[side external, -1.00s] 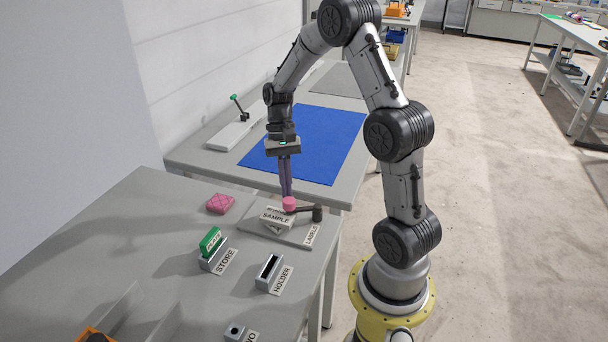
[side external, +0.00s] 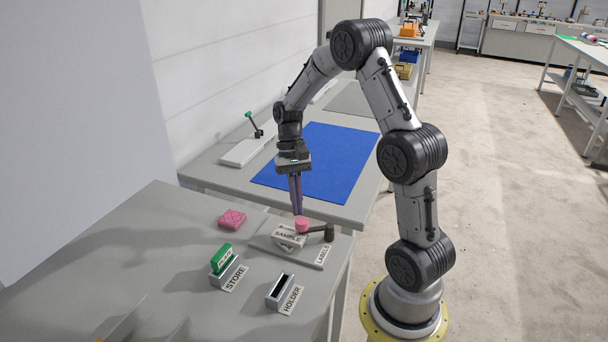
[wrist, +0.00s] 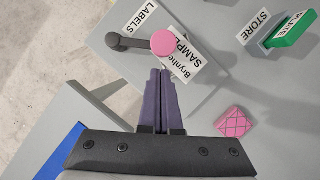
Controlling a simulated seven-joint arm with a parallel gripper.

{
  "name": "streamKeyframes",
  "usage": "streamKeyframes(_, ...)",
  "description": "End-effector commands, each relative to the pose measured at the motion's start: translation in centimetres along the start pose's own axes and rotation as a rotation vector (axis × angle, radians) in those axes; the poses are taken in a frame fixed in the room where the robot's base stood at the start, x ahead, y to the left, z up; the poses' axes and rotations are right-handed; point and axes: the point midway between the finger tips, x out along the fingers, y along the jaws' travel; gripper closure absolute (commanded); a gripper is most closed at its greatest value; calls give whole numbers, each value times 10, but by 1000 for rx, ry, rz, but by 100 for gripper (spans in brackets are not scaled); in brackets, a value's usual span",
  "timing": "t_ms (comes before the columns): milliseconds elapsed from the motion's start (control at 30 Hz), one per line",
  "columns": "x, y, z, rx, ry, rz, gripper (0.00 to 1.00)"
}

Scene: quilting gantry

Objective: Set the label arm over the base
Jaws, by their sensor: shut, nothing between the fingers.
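The label arm (side external: 318,229) is a short dark bar with a pink knob (side external: 302,224) at one end and a dark pivot at the other. It sits on the grey base plate marked LABELS (side external: 262,244). In the wrist view the bar (wrist: 135,43) lies to the left of the pink knob (wrist: 164,43). A white SAMPLE card (side external: 288,238) lies beside and partly under the knob. My gripper (side external: 299,213) is shut and empty, its purple fingers pointing down just behind the knob. In the wrist view the fingertips (wrist: 160,72) are just below the knob, apparently apart from it.
A pink quilted block (side external: 232,219) lies left of the plate. A green piece (side external: 221,257) stands in the STORE holder (side external: 230,274). The HOLDER slot (side external: 280,291) looks empty. A blue mat (side external: 325,160) covers the table behind. Bench surface between these is clear.

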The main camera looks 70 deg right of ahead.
Motion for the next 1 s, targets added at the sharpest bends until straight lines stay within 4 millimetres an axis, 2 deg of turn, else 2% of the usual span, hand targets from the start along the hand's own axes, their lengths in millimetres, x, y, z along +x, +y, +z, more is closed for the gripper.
streamKeyframes(167,-14,2,-31,1,2,0,100)
streamKeyframes(200,-25,2,-28,-1,6,-1,100)
streamKeyframes(400,-69,3,-28,0,5,-2,100)
streamKeyframes(600,-98,3,-27,-1,1,0,100)
streamKeyframes(800,-110,4,-26,-1,0,1,100)
streamKeyframes(1000,-111,4,-26,-1,-1,1,100)
